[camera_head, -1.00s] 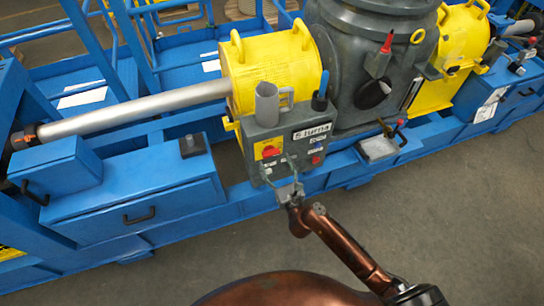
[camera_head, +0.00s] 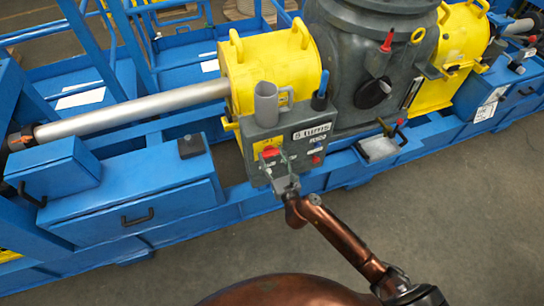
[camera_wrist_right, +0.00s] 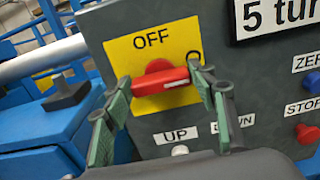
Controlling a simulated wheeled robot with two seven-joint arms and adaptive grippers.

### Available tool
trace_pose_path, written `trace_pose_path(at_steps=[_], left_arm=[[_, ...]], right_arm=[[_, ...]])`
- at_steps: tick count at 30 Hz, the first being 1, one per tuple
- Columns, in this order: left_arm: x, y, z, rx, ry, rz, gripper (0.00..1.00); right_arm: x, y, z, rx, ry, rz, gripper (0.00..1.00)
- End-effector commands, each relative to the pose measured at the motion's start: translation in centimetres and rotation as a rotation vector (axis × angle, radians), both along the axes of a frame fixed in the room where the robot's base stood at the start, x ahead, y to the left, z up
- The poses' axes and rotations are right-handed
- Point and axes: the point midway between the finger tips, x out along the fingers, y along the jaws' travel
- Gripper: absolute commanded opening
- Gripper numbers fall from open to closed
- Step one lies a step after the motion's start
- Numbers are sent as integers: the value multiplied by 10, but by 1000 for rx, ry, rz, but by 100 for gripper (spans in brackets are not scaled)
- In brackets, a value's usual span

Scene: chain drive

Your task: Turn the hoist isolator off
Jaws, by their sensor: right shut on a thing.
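The hoist isolator is a red rotary knob (camera_wrist_right: 160,78) on a yellow plate (camera_wrist_right: 118,50) marked "OFF" above, with an "O" at its upper right. Its red handle lies nearly level in the right wrist view. In the head view, the knob (camera_head: 270,152) is on the front of the grey control box (camera_head: 252,133). My right gripper (camera_wrist_right: 160,84) is shut on the knob, one finger at each end of the handle. In the head view, my right gripper (camera_head: 276,165) reaches the box from below. My left gripper is not in view.
Beside the knob are a blue button (camera_wrist_right: 306,62), a red button (camera_wrist_right: 307,134) and a pale button (camera_wrist_right: 180,150) under "UP". The floor in front is clear.

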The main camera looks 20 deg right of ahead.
Motion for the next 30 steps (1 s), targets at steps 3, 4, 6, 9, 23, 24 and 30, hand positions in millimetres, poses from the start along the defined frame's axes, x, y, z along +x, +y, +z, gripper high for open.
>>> trace_pose_path(at_steps=[3, 4, 6, 9, 23, 24, 30], left_arm=[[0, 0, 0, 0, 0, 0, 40], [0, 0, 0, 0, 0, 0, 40], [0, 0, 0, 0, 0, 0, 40], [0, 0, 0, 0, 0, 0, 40], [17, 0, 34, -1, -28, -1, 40], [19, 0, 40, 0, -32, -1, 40], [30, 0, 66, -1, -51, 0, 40]], right_arm=[[0, 1, 0, 1, 0, 1, 35], [0, 1, 0, 1, 0, 1, 33], [0, 1, 0, 1, 0, 1, 28], [0, 1, 0, -1, 0, 2, 28], [-1, 3, 7, -183, -7, 2, 28], [0, 3, 7, -218, -8, 2, 28], [-1, 4, 7, -402, -15, 3, 28]])
